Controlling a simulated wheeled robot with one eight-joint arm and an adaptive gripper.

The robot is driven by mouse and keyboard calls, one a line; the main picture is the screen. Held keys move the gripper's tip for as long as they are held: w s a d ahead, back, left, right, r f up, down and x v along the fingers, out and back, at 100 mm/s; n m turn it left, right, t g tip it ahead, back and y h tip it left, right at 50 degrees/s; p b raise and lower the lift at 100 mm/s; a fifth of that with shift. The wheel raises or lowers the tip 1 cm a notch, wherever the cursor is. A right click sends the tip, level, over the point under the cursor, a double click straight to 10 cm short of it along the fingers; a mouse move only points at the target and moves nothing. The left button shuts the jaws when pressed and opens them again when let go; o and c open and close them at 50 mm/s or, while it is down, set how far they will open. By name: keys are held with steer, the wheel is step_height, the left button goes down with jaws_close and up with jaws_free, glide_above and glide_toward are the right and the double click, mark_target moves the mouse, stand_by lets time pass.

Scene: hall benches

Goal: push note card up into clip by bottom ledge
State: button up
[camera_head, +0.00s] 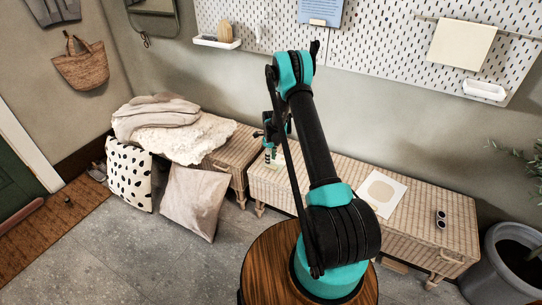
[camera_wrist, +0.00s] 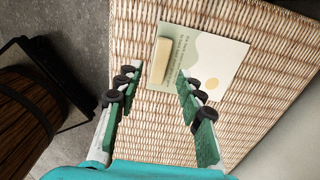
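In the wrist view a note card (camera_wrist: 215,66), white with pale green hills, small print and a tan-yellow dot, lies over a wicker bench top (camera_wrist: 145,130). A cream bar (camera_wrist: 167,61), like a ledge or clip part, runs along the card's left end. My gripper (camera_wrist: 161,73) is open, one finger left of the bar and the other over the card. Nothing shows held between the fingers. I cannot tell whether the fingers touch the card. In the head view my gripper (camera_head: 271,158) is low over the bench, partly hidden by my arm.
A blue sheet (camera_head: 321,10) with a small pale ledge hangs on the pegboard (camera_head: 375,45). A white print (camera_head: 381,193) and sunglasses (camera_head: 440,219) lie on the right bench (camera_head: 430,195). Blankets (camera_head: 165,120) and cushions (camera_head: 195,197) are left. A grey planter (camera_head: 500,270) stands right.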

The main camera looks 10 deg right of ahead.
steer(key=shift+f, duration=2.2)
jaws_close()
steer(key=shift+r, duration=0.1)
steer(key=shift+r, duration=3.95)
